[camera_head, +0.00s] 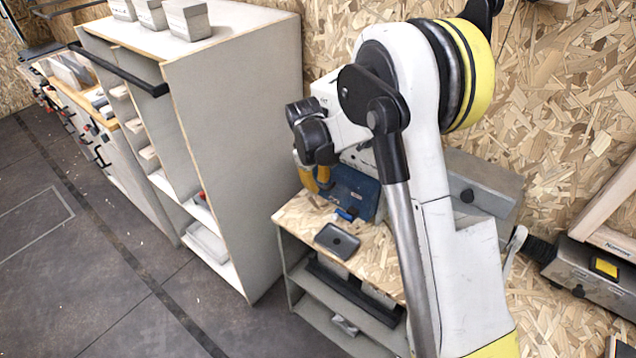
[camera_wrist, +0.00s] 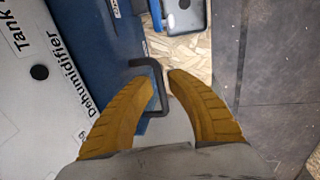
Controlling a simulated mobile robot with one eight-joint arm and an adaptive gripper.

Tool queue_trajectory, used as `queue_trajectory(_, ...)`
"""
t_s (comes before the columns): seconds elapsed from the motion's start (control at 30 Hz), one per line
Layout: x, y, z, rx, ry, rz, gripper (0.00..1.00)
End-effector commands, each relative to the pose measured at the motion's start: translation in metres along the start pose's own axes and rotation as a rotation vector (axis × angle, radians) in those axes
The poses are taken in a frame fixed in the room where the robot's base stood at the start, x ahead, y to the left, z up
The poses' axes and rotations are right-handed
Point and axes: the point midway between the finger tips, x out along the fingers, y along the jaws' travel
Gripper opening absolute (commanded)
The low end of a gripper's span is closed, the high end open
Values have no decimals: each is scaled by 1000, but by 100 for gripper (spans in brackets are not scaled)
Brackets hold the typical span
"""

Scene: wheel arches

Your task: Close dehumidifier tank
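The wrist view shows a white panel (camera_wrist: 40,110) with the words "Dehumidifier" and "Tank". A blue part (camera_wrist: 95,45) lies beside it, with a dark bent handle (camera_wrist: 163,98) alongside. My gripper (camera_wrist: 161,74) has its yellow fingers apart, and the handle's bar runs in the gap between them. Gaps show beside the bar, so I see no firm grip. In the head view, my gripper (camera_head: 318,182) is at the left of the blue part (camera_head: 352,192), above the chipboard top. My arm hides much of the dehumidifier there, and I cannot tell how far the tank stands out.
A dark tray (camera_head: 337,241) lies on the chipboard bench top (camera_head: 300,216); it also shows in the wrist view (camera_wrist: 186,14). A tall white shelf unit (camera_head: 240,130) stands close on the left. A chipboard wall (camera_head: 570,110) is behind. Floor is clear at the front left.

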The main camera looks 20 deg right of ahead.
Motion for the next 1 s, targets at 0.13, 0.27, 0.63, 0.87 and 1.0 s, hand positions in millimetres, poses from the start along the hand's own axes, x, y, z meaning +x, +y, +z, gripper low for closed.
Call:
queue_trajectory(0.13, 0, 0, 0, 0, 0, 0, 0)
queue_trajectory(0.27, 0, 0, 0, 0, 0, 0, 0)
queue_trajectory(0.63, 8, 36, 0, 1, -1, 0, 0)
queue_trajectory(0.87, 8, 41, 0, 0, 0, 1, 20)
queue_trajectory(1.0, 8, 41, 0, 0, 0, 1, 20)
